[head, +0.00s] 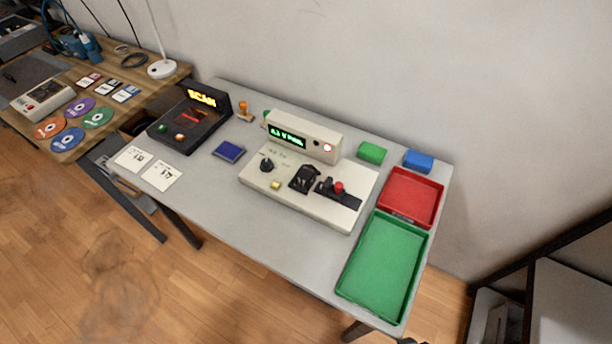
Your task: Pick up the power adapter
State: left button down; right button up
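A small black block (305,179), which looks like the power adapter, sits on the front deck of a cream test unit (329,210). It is too small to make out in detail. Beside it on the deck are a black strip with a red knob (339,187), a black dial (266,165) and a yellow button (275,185). The unit's upright panel has a green lit display (287,136). Neither of my grippers is in view.
The grey table (262,237) also holds a black scanner (183,134), a blue pad (229,151), two printed cards (162,175), green (372,152) and blue (418,160) blocks, a red tray (437,187) and an empty green tray (412,282). A wooden table stands left. The front strip is clear.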

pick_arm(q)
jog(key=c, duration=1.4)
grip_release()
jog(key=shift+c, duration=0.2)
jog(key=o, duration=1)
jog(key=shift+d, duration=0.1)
